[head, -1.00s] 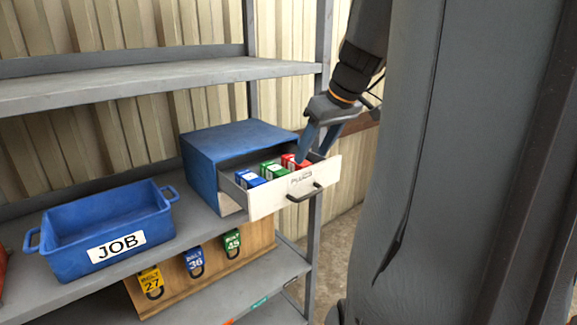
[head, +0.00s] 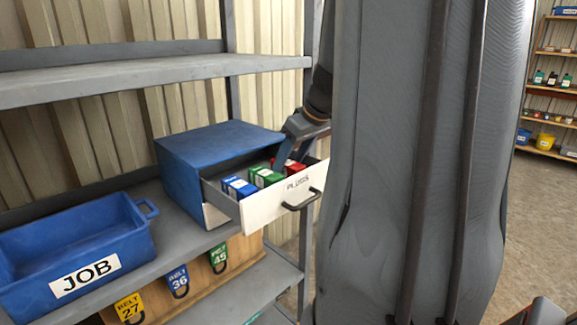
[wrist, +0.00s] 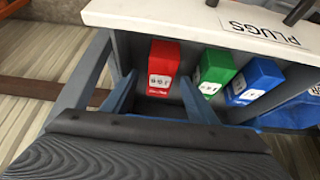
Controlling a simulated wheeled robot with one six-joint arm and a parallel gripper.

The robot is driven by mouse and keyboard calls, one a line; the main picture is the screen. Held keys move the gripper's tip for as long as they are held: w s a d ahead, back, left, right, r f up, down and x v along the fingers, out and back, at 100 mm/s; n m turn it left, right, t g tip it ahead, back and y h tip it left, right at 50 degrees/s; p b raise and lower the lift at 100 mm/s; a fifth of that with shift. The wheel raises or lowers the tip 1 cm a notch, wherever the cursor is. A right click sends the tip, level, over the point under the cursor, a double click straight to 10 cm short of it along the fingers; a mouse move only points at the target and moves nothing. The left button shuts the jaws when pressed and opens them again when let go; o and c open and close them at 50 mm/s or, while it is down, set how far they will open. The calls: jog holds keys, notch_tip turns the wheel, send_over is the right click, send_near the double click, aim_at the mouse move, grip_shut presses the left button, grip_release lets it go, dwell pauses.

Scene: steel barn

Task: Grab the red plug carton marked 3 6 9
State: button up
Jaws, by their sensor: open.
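The red carton (wrist: 164,66) stands in the pulled-out drawer (head: 262,211), at the right end of a row in the head view. Its white label appears upside down in the wrist view, and I cannot read its digits surely. My gripper (wrist: 157,92) is open, its fingers pointing into the drawer on either side of the red carton's near part. I cannot tell whether they touch it. In the head view my gripper (head: 284,165) partly hides the red carton (head: 297,167). A green carton (wrist: 215,70) and a blue carton (wrist: 255,80) stand beside it.
The drawer belongs to a blue cabinet (head: 185,165) on a grey shelf. A blue JOB bin (head: 85,275) stands to its left. Belt tags (head: 178,282) hang below. A shelf upright (head: 307,225) stands close by the drawer.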

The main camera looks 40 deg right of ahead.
jog(key=shift+x, duration=1.05)
jog(key=shift+f, duration=0.15)
jog(key=c, duration=1.2)
jog(key=shift+o, duration=0.2)
jog(key=shift+r, duration=0.25)
